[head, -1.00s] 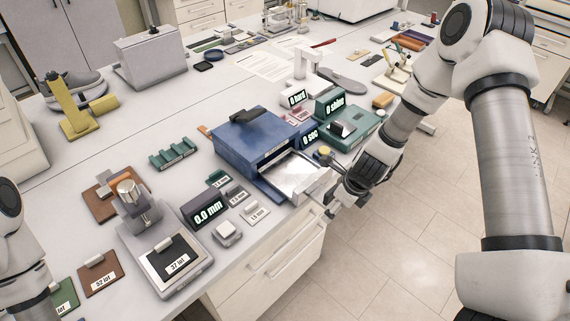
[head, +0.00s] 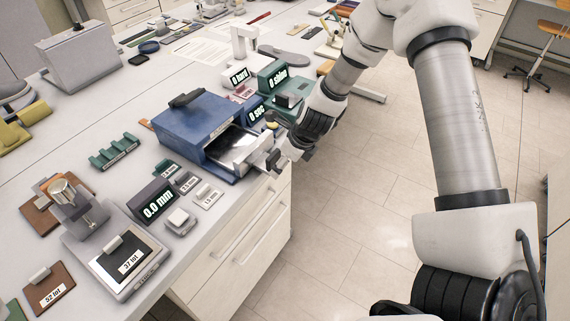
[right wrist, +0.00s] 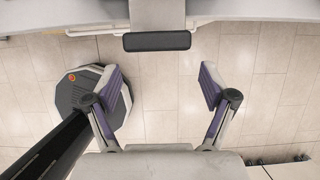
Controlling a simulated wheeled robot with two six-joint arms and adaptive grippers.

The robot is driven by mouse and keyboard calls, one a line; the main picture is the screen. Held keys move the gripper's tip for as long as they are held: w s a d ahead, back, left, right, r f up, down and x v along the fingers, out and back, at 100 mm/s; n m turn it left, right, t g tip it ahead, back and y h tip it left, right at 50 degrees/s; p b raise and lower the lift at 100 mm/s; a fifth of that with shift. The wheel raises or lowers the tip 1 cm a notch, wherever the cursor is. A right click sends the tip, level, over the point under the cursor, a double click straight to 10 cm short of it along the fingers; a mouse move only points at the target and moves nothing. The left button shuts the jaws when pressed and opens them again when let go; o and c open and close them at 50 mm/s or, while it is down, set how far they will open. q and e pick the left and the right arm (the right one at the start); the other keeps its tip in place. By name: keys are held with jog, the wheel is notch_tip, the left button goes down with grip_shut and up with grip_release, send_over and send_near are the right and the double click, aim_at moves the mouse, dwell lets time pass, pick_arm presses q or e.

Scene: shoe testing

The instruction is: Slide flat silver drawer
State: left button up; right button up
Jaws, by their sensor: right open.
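The flat silver drawer (head: 236,146) sticks part way out of the front of a blue box (head: 193,128) on the bench. Its tray shows bright metal, shaded near the box. My right gripper (head: 270,158) is at the drawer's outer end, beyond the bench edge. In the right wrist view, my right gripper (right wrist: 165,88) is open, with its purple-padded fingers apart and nothing between them. A dark bar (right wrist: 157,41) on a grey part lies just ahead of the fingers. I cannot tell whether the gripper touches the drawer. My left gripper is out of view.
A green device (head: 283,84) with displays stands close behind the drawer. Small labelled blocks and a 0.0 mm display (head: 157,202) stand in front of the box. White bench drawers (head: 245,230) are below. Open tiled floor (head: 360,190) lies to the right.

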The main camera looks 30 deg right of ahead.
jog(key=shift+w+a, duration=0.15)
jog(key=shift+w, duration=0.1)
jog(key=c, duration=1.1)
grip_shut()
jog(key=shift+s, duration=0.15)
jog(key=shift+c, duration=1.1)
grip_release()
jog(key=o, duration=1.3)
